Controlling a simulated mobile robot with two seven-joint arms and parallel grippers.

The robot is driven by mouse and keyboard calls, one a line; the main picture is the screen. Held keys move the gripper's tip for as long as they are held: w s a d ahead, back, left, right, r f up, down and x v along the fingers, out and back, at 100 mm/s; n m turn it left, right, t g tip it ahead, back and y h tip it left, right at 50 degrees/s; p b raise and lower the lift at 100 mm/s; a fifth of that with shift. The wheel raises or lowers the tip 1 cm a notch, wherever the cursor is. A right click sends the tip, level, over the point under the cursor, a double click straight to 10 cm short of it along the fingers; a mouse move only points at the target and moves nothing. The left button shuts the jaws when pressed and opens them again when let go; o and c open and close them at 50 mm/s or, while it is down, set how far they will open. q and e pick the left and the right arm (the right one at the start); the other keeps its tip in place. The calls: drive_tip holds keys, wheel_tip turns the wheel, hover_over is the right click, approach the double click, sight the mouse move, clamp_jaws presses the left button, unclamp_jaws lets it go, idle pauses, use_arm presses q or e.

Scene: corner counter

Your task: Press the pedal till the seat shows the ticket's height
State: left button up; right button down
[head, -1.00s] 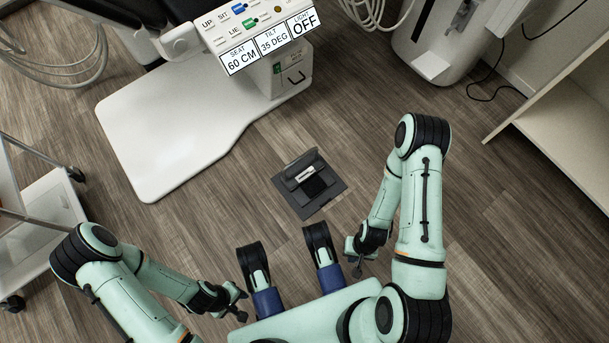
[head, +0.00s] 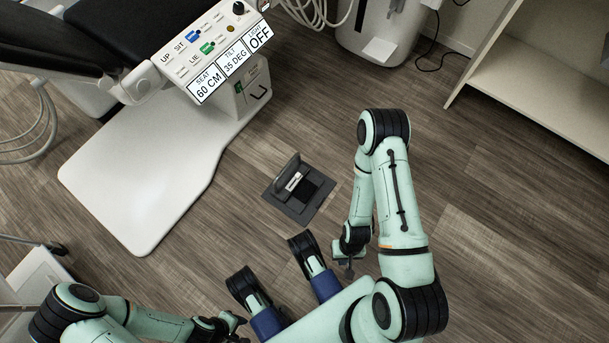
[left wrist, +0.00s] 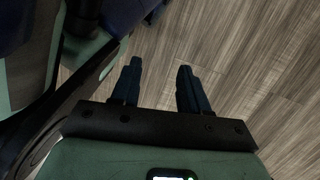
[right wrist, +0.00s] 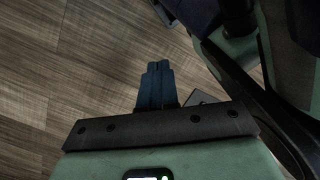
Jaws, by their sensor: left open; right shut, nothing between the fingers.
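The dark foot pedal (head: 300,190) lies on the wood floor in the middle of the head view, with a small pale label on it. The chair's panel display (head: 229,66) reads SEAT 60 CM, TILT 35 DEG and LIGHT OFF. My two dark feet are just below the pedal, apart from it. My right gripper (head: 349,266) is right of the feet; in the right wrist view its fingers (right wrist: 158,84) are together and empty. My left gripper (head: 240,324) is at the bottom edge; in the left wrist view its fingers (left wrist: 158,88) are apart and empty. I cannot make out a ticket.
The chair's white base plate (head: 135,185) spreads left of the pedal, with the black seat (head: 110,35) above. A white shelf unit (head: 530,85) stands at the right and a white machine (head: 385,30) at the back. A trolley (head: 35,280) is at the lower left. Floor right of the pedal is clear.

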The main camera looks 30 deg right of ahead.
use_arm(q)
drive_tip(key=shift+w+r+t+p, duration=0.3)
drive_tip(key=shift+w+p, duration=0.15)
drive_tip(key=shift+w, duration=0.25)
drive_tip(key=shift+t, duration=0.6)
drive_tip(key=w, duration=0.1)
drive_tip(key=w+r+p, duration=0.1)
drive_tip(key=w, duration=0.1)
drive_tip(key=shift+w+d+r+p, duration=0.25)
drive_tip(key=shift+w+r+p, duration=0.05)
drive_tip(key=shift+r+p, duration=0.05)
use_arm(e)
drive_tip(key=w+d+f+n+t+h, duration=0.1)
drive_tip(key=w+d+f+n+t, duration=0.1)
drive_tip(key=w+n, duration=0.8)
drive_tip(key=w+d+f+n+t, duration=0.3)
drive_tip(key=w+f+n+t, duration=0.2)
drive_tip(key=w+n, duration=0.6)
drive_tip(key=w+d+f+n+t+h, duration=0.1)
drive_tip(key=w+f+n+t, duration=0.3)
drive_tip(key=w+n, duration=0.7)
wheel_tip(320, 180, down, 2)
drive_tip(key=shift+w+d+f+h, duration=0.1)
drive_tip(key=shift+w+d+h, duration=0.2)
drive_tip(key=shift+w+d, duration=0.35)
drive_tip(key=shift+s, duration=0.15)
